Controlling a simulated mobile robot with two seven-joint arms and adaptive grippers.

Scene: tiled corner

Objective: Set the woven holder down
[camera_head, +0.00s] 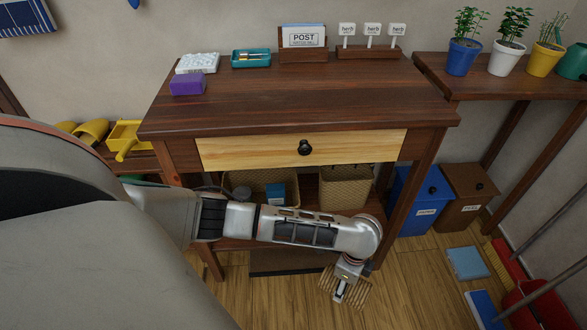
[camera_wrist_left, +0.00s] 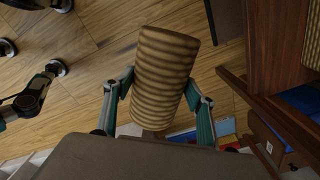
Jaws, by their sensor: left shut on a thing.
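The woven holder (camera_wrist_left: 166,62) is a tan-brown ribbed cylinder in the left wrist view. My left gripper (camera_wrist_left: 158,95) is shut on it, with one finger on each side. In the head view my left gripper (camera_head: 341,290) hangs low in front of the table, at the lower middle. The holder (camera_head: 359,290) partly shows there as tan ribs around the gripper, over the wooden floor. Much of it is hidden by the gripper, and I cannot tell whether it touches the floor. My right gripper is in neither view.
A dark wooden table (camera_head: 300,105) with a drawer stands behind my arm; baskets (camera_head: 345,187) sit on its lower shelf. A blue bin (camera_head: 424,208) and a brown bin (camera_head: 466,195) stand to the right. A red bucket (camera_head: 535,305) is at lower right. Floor (camera_head: 415,280) between is clear.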

